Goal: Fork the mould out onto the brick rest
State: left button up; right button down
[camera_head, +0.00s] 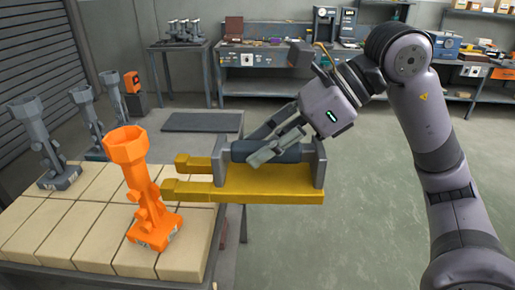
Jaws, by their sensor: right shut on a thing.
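An orange mould (148,190) with a flared cup on top stands upright on the brick rest (50,238) of pale bricks, near its right part. My right gripper (268,148) is shut on the dark round handle (290,153) of a yellow fork (262,183), between two grey end plates. The fork's two prongs (190,164) point left over the right edge of the bricks. The nearer prong's tip is close beside the mould's stem; I cannot tell if they touch. My left gripper is not in view.
Several grey moulds (46,142) stand at the left behind the bricks. A dark flat plate (202,122) lies behind the fork. Workbenches (265,58) with tools line the back wall. The floor (350,225) right of the brick table is clear.

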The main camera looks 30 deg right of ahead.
aim_at(318, 145)
jog(key=shift+s+d+f+b, duration=0.15)
jog(key=shift+s+d+b, duration=0.55)
jog(key=shift+d, duration=0.25)
jog(key=shift+s+d+b, duration=0.5)
jog(key=shift+d+b, duration=0.1)
jog(key=shift+d, duration=0.15)
jog(key=shift+s+d+b, duration=0.35)
jog(key=shift+d+b, duration=0.25)
jog(key=shift+b, duration=0.05)
jog(key=shift+s+d+b, duration=0.75)
jog(key=shift+d+b, duration=0.2)
jog(key=shift+d, duration=0.1)
jog(key=shift+s+d, duration=0.25)
jog(key=shift+d, duration=0.1)
jog(key=shift+r, duration=0.2)
